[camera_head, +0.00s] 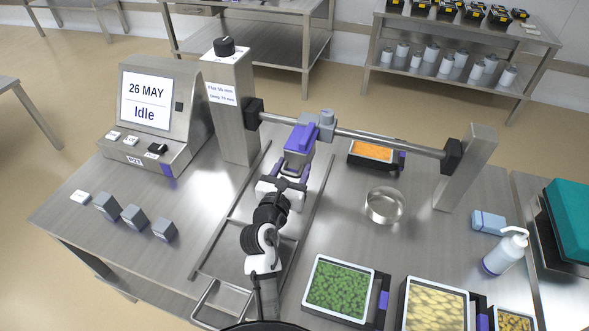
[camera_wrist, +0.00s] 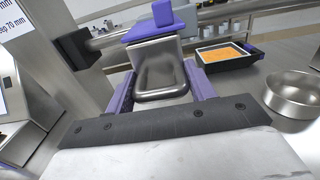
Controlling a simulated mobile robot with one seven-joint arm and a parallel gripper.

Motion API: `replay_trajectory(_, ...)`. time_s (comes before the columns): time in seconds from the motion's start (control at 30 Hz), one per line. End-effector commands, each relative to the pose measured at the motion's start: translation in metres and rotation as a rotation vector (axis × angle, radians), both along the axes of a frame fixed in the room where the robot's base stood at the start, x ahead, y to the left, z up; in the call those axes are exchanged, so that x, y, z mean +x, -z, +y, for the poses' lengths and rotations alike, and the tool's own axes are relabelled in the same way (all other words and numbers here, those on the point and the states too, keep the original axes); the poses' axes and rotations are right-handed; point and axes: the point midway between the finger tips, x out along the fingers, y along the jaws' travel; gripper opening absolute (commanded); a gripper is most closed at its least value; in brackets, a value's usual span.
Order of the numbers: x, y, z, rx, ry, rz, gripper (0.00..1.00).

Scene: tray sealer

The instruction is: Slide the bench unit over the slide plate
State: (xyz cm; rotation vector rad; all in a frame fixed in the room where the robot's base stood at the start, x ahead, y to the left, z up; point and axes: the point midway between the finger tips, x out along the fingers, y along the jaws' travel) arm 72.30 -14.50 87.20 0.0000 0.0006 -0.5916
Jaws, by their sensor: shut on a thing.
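The bench unit appears to be the grey and purple head (camera_head: 299,142) hanging on a horizontal rail between two posts. In the wrist view it shows a metal body with a rounded loop handle (camera_wrist: 162,95) and a purple top. My gripper (camera_head: 291,175) has its purple fingers on either side of that handle and is shut on it; the fingers also frame it in the wrist view (camera_wrist: 160,78). The slide plate seems to be the flat metal frame (camera_head: 216,232) on the bench below, partly hidden by my arm; I cannot tell for sure.
A control box (camera_head: 150,108) reading "Idle" stands left. A metal bowl (camera_head: 384,206) and an orange-filled tray (camera_head: 372,151) stand right of the head. A green-filled tray (camera_head: 339,287) is at the front. A pump bottle (camera_head: 505,252) stands far right.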

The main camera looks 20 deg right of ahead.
Motion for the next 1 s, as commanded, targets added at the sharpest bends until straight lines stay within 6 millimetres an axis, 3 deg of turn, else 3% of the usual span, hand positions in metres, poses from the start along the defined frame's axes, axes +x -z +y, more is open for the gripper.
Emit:
replay_trajectory(0.2,0.021,0.000,0.031,0.000,-0.002,0.001,0.14)
replay_trajectory(0.53,0.024,0.000,0.034,0.000,0.003,-0.001,0.14)
replay_trajectory(0.57,0.024,0.000,0.034,0.000,0.003,-0.001,0.56)
replay_trajectory(0.63,0.024,0.000,0.034,0.000,0.003,-0.001,0.65)
replay_trajectory(1.0,0.024,-0.001,0.035,-0.001,0.001,-0.001,0.65)
